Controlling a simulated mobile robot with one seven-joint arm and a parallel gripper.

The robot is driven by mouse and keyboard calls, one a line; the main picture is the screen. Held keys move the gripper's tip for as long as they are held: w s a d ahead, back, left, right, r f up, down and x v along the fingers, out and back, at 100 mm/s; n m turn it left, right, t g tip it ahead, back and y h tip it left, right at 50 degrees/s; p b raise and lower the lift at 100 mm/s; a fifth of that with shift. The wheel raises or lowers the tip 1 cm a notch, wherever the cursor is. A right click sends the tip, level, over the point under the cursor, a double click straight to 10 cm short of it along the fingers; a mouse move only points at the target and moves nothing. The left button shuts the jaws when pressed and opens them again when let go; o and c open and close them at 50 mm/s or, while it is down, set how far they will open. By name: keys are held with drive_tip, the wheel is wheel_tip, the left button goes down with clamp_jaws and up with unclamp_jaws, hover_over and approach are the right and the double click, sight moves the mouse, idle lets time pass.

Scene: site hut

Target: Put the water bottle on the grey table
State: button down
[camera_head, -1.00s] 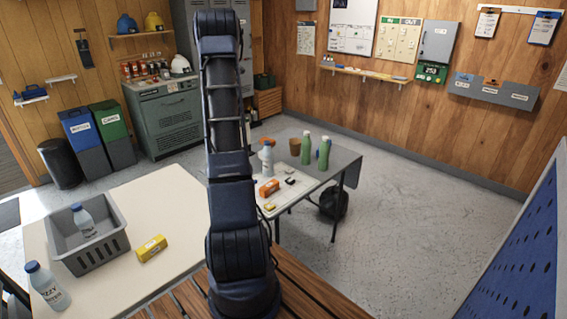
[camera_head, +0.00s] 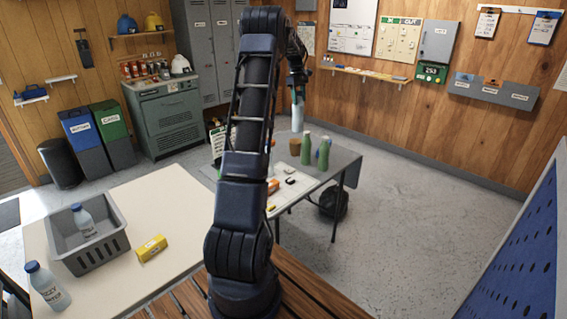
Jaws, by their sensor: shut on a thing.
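My gripper (camera_head: 298,82) is at the upper middle, pointing down, shut on a pale, bluish-white water bottle (camera_head: 297,116). The bottle hangs upright, and its lower end shows just above the brown cup (camera_head: 295,147) in the picture. The grey table (camera_head: 343,166) stands in the middle of the room, with a white area on its near left part. The bottle appears to be held over or behind the table's far side; its exact height is hard to tell. My arm hides part of the table's left side.
Two green bottles (camera_head: 307,150) (camera_head: 323,154) stand on the grey table, with small items nearer. A cream table (camera_head: 165,205) at left holds a grey crate (camera_head: 92,262) with a bottle inside, a yellow box (camera_head: 151,248) and another bottle (camera_head: 46,286). The grey table's right end looks clear.

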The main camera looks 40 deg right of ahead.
drive_tip(key=s+d+m, duration=0.1)
drive_tip(key=s+d, duration=0.1)
drive_tip(key=s, duration=0.2)
wheel_tip(320, 180, down, 25)
idle(1.2)
drive_tip(key=c, duration=0.7)
unclamp_jaws()
drive_tip(key=shift+f, duration=0.1)
drive_tip(key=shift+o, duration=0.2)
wheel_tip(320, 180, up, 12)
drive_tip(key=w, duration=0.2)
